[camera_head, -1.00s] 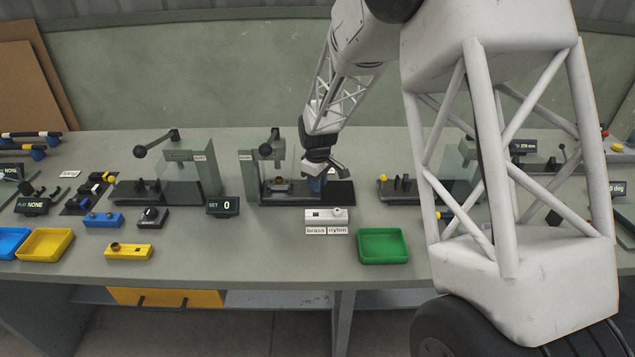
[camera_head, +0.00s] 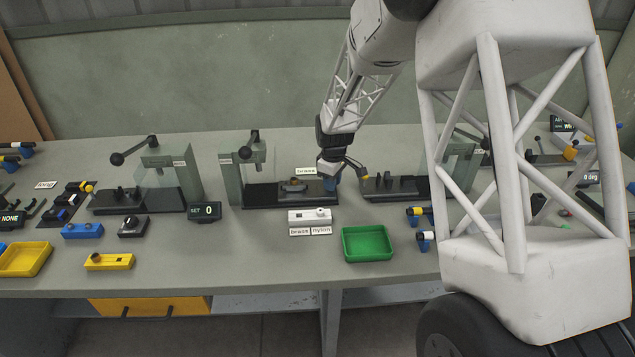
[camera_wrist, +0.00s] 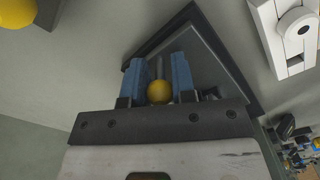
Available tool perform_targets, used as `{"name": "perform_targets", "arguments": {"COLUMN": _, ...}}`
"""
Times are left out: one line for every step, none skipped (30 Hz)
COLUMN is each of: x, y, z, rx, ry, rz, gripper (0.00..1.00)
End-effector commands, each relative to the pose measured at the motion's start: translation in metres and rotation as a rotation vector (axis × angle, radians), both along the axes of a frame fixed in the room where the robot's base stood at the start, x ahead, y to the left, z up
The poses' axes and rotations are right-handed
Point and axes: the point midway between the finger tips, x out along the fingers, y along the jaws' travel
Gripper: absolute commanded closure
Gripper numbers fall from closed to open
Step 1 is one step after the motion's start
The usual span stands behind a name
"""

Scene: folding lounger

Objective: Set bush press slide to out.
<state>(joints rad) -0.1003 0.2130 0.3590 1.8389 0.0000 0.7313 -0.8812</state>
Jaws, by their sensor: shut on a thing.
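The bush press is a grey-green frame (camera_head: 230,178) with a dark lever (camera_head: 254,137) and a long black base (camera_head: 262,196) on the bench. A dark slide (camera_head: 296,186) lies on the base, to the right of the press frame, carrying a small brownish piece. My gripper (camera_head: 333,178) is low over the right end of the base. In the wrist view my gripper (camera_wrist: 158,85) has its blue fingers on either side of a yellow knob (camera_wrist: 159,92), shut on it. The knob's join to the slide is hidden.
A white switch box (camera_head: 309,216) and a green tray (camera_head: 367,244) stand in front. Another black fixture with a yellow-tipped part (camera_head: 366,177) is close to my gripper's right. A SET display (camera_head: 205,211) is at front left. Bare bench lies between them.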

Motion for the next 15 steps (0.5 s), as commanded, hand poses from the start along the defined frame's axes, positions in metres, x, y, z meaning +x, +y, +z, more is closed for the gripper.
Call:
{"name": "perform_targets", "arguments": {"x": 0.001, "y": -0.010, "z": 0.001, "rx": 0.000, "ry": -0.002, "rz": -0.003, "gripper": 1.00}}
{"name": "perform_targets", "arguments": {"x": 0.001, "y": -0.014, "z": 0.001, "rx": 0.000, "ry": -0.002, "rz": -0.003, "gripper": 1.00}}
{"name": "perform_targets", "arguments": {"x": 0.001, "y": -0.019, "z": 0.001, "rx": 0.000, "ry": -0.002, "rz": -0.003, "gripper": 1.00}}
{"name": "perform_targets", "arguments": {"x": 0.001, "y": -0.023, "z": 0.001, "rx": 0.000, "ry": -0.002, "rz": -0.002, "gripper": 1.00}}
{"name": "perform_targets", "arguments": {"x": 0.001, "y": -0.026, "z": 0.001, "rx": 0.000, "ry": -0.002, "rz": -0.002, "gripper": 1.00}}
{"name": "perform_targets", "arguments": {"x": 0.001, "y": -0.030, "z": 0.001, "rx": 0.000, "ry": -0.002, "rz": -0.001, "gripper": 1.00}}
{"name": "perform_targets", "arguments": {"x": 0.001, "y": -0.032, "z": 0.001, "rx": 0.000, "ry": -0.002, "rz": -0.001, "gripper": 1.00}}
{"name": "perform_targets", "arguments": {"x": 0.001, "y": -0.033, "z": 0.001, "rx": 0.000, "ry": -0.002, "rz": -0.001, "gripper": 1.00}}
{"name": "perform_targets", "arguments": {"x": 0.001, "y": -0.035, "z": 0.001, "rx": 0.000, "ry": -0.002, "rz": -0.001, "gripper": 1.00}}
{"name": "perform_targets", "arguments": {"x": 0.001, "y": -0.036, "z": 0.001, "rx": 0.000, "ry": -0.002, "rz": -0.001, "gripper": 1.00}}
{"name": "perform_targets", "arguments": {"x": 0.001, "y": -0.036, "z": 0.001, "rx": 0.000, "ry": -0.002, "rz": -0.001, "gripper": 1.00}}
{"name": "perform_targets", "arguments": {"x": 0.001, "y": -0.036, "z": 0.001, "rx": 0.000, "ry": -0.002, "rz": -0.001, "gripper": 1.00}}
{"name": "perform_targets", "arguments": {"x": 0.001, "y": -0.036, "z": 0.001, "rx": 0.000, "ry": -0.002, "rz": -0.001, "gripper": 1.00}}
{"name": "perform_targets", "arguments": {"x": 0.001, "y": -0.036, "z": 0.001, "rx": 0.000, "ry": -0.002, "rz": -0.001, "gripper": 1.00}}
{"name": "perform_targets", "arguments": {"x": 0.001, "y": -0.037, "z": 0.001, "rx": 0.000, "ry": -0.002, "rz": -0.001, "gripper": 1.00}}
